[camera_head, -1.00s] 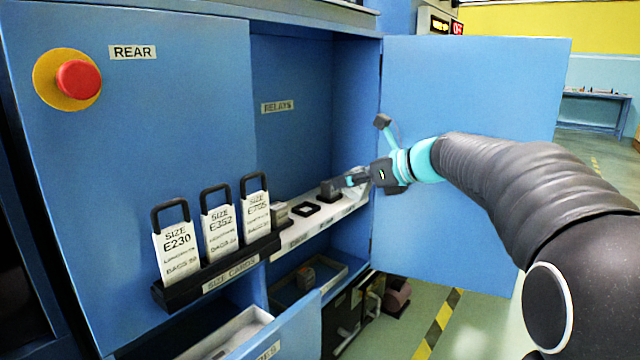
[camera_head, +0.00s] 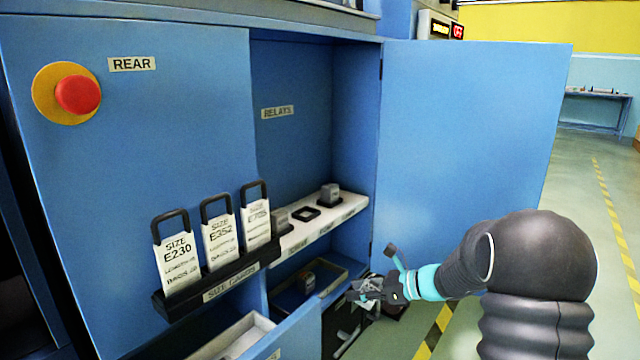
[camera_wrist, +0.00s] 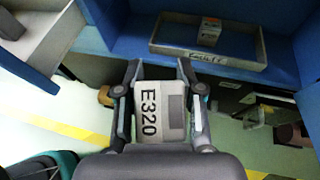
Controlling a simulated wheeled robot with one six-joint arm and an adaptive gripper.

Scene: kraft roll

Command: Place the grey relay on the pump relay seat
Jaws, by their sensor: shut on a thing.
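My gripper (camera_head: 362,290) is low in front of the open cabinet, below the relay shelf and right of the lower tray. In the wrist view its fingers (camera_wrist: 158,72) stand on both sides of a pale grey block marked E320 (camera_wrist: 148,125) and are shut on it. I cannot tell whether this block is a relay. A grey relay (camera_head: 330,193) stands upright on the dark seat at the right end of the white shelf (camera_head: 318,229). The middle seat (camera_head: 304,213) is an empty black frame. Another grey block (camera_head: 280,220) is at the left, partly hidden by cards. The seat labels are unreadable.
A shallow tray (camera_head: 338,283) on the lower shelf holds a small grey block with orange (camera_head: 306,283); it also shows in the wrist view (camera_wrist: 209,33). A rack of size cards (camera_head: 220,283) and an open drawer (camera_head: 283,338) stand left. The open blue door (camera_head: 460,150) is at right.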

